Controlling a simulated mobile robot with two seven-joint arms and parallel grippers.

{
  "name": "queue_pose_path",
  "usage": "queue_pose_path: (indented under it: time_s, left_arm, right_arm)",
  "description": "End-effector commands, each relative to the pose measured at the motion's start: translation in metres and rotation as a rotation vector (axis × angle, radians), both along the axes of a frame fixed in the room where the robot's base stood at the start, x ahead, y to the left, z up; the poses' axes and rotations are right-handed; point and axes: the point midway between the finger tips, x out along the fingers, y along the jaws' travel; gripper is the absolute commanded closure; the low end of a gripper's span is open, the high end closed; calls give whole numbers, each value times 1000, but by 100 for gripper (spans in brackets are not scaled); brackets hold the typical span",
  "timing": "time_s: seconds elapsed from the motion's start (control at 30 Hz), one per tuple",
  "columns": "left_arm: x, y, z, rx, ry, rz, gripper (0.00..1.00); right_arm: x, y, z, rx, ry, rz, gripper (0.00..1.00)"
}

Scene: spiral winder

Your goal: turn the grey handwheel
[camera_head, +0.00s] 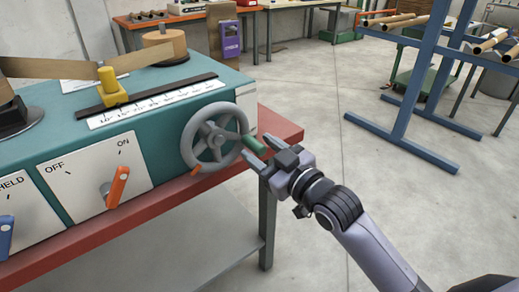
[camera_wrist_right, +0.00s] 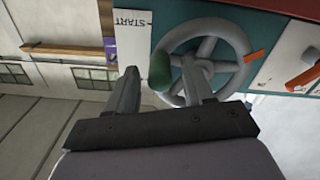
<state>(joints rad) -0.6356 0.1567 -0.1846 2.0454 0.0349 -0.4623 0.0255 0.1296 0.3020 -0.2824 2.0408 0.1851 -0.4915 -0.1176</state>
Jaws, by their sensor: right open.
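My right gripper (camera_head: 257,149) is open at the handle. In the right wrist view the green handle (camera_wrist_right: 160,70) appears between the two spread fingers (camera_wrist_right: 160,66), with space visible on both sides. Whether a finger touches it, I cannot tell. My left gripper is not in view.
An orange pointer (camera_head: 195,171) sits at the wheel's lower left. An orange lever (camera_head: 118,187) is on the ON/OFF panel, left of the wheel. The machine stands on a red table (camera_head: 100,232). A blue rack (camera_head: 412,90) stands farther right, with open floor before it.

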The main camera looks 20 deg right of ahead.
Motion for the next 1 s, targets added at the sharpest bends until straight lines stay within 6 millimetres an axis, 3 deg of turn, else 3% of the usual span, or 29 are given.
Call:
queue_pose_path:
  time_s: [0.4, 0.43, 0.57, 0.6, 1.0]
  left_arm:
    - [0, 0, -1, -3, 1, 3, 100]
    - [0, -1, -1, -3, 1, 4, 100]
    - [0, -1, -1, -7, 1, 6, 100]
    - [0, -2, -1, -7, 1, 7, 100]
    - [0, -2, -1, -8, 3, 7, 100]
  right_arm:
    - [8, 3, 0, 1, 1, 1, 48]
    - [8, 3, 0, 1, 1, 1, 51]
    - [8, 3, 0, 1, 1, 1, 94]
    - [8, 3, 0, 1, 1, 1, 100]
    - [17, 3, -3, 32, 14, 0, 100]
